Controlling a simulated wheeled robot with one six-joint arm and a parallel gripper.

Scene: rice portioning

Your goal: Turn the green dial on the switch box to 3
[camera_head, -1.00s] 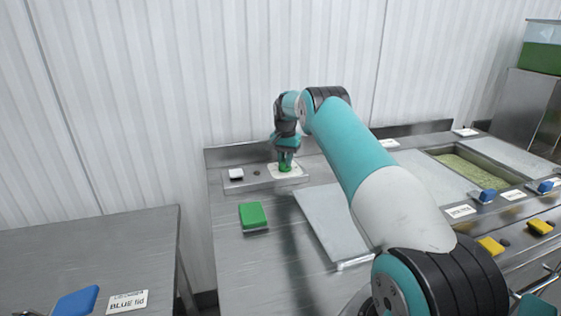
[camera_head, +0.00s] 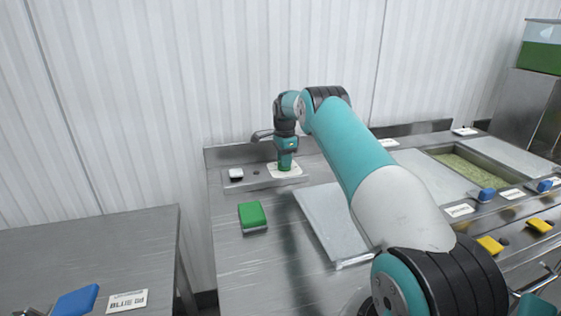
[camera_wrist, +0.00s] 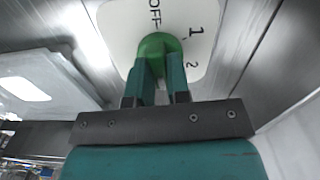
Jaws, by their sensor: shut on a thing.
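The green dial (camera_wrist: 158,46) sits on a white plate (camera_wrist: 122,22) in the wrist view. The plate shows the markings OFF, 1 and 2; no 3 is visible there. My gripper (camera_wrist: 160,72) is shut on the dial, with a teal finger on each side of it. In the head view my gripper (camera_head: 285,157) points down onto the switch box (camera_head: 262,181) at the back of the counter, and its white plate (camera_head: 297,171) shows around the dial. The dial's pointer is not clear to me.
A white block (camera_head: 236,174) sits at the left end of the box. A green block (camera_head: 252,216) lies on the counter in front. A flat metal lid (camera_head: 330,222) lies to the right, below my arm. The corrugated wall stands close behind.

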